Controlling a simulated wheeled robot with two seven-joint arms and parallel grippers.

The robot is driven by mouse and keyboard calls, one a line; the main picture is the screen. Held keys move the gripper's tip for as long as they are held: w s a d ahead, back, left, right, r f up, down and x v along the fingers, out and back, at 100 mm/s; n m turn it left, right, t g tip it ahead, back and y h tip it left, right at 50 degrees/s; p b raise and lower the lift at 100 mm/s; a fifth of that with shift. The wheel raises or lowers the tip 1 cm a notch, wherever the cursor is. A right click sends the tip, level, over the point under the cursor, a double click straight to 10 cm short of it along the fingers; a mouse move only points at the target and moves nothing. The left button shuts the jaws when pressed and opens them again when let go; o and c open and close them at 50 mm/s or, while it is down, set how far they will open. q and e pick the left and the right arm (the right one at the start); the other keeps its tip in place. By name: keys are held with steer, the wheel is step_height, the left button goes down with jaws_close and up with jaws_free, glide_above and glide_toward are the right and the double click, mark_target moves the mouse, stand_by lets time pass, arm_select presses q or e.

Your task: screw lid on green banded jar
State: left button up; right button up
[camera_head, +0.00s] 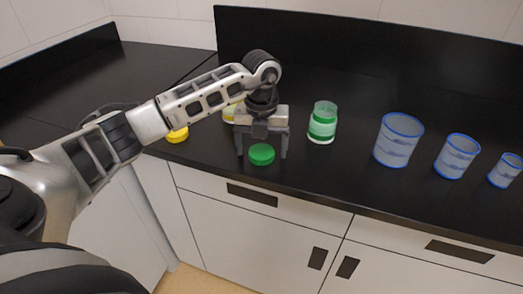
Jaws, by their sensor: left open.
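The green banded jar (322,123) stands upright on the black counter, with no lid on its top. A green lid (261,154) lies flat on the counter near the front edge, to the left of the jar. My left gripper (262,153) points down over the green lid, its two fingers apart on either side of it. It is open, and I cannot tell whether the fingers touch the lid. My right gripper is not in view.
A yellow lid (177,135) lies to the left, under my left arm. A yellow-banded jar (230,112) is partly hidden behind my left gripper. Three blue-rimmed cups, large (397,141), medium (456,157) and small (504,171), stand to the right. The counter's front edge is close.

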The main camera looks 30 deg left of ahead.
mark_target(263, 152)
arm_select(q)
steer(key=c, duration=1.1)
steer(key=shift+o, duration=0.2)
steer(key=shift+r, duration=0.15)
steer(key=shift+r, duration=0.3)
steer(key=r, duration=0.1)
steer(key=r+b, duration=0.1)
steer(key=shift+d+r, duration=0.2)
steer(key=shift+r, duration=0.15)
steer(key=s+d+r, duration=0.6)
steer(key=d+r, duration=0.3)
steer(key=d, duration=0.3)
steer(key=shift+s+r, duration=0.2)
